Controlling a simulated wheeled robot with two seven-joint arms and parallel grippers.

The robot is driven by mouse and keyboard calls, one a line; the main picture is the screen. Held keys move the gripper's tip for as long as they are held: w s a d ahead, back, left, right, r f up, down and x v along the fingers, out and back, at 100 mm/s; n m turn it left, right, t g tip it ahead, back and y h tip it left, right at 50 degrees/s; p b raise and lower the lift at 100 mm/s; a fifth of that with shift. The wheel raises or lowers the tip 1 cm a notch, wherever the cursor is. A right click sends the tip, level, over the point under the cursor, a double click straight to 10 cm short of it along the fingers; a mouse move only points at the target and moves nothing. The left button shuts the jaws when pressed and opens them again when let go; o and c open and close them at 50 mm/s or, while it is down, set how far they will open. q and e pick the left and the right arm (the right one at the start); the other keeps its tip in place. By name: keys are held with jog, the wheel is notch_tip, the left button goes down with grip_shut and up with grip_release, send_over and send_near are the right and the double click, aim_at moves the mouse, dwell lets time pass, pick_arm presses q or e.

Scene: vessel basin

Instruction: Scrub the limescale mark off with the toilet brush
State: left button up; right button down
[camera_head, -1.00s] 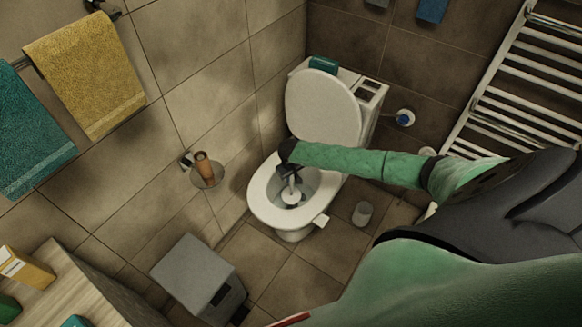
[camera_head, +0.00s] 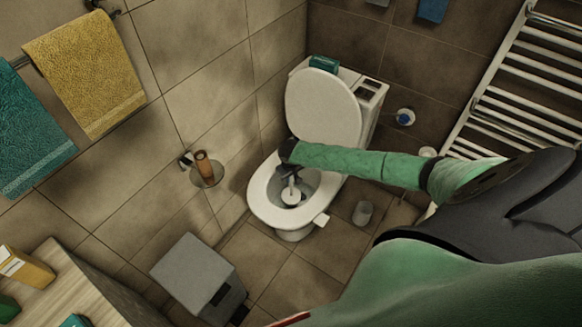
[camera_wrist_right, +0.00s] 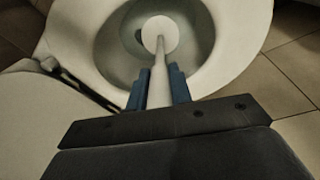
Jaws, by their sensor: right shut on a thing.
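The toilet brush (camera_head: 291,195) has a white handle and a round white head. My right gripper (camera_head: 289,174) is shut on its handle and holds it over the open toilet bowl (camera_head: 258,205). In the right wrist view the brush (camera_wrist_right: 159,36) runs away from between the blue fingertips of my right gripper (camera_wrist_right: 158,86), its head inside the bowl (camera_wrist_right: 232,62). I cannot tell whether the head touches the bowl wall. I cannot make out the limescale mark in either view. My left gripper is not in view.
The raised lid (camera_head: 322,106) stands behind the bowl. A grey bin (camera_head: 198,273) is on the floor at the left front. A small grey cup-like holder (camera_head: 363,213) stands right of the toilet. A towel radiator (camera_head: 515,85) is at the right.

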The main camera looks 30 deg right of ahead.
jog(key=shift+f, duration=0.7)
jog(key=shift+d+r, duration=0.1)
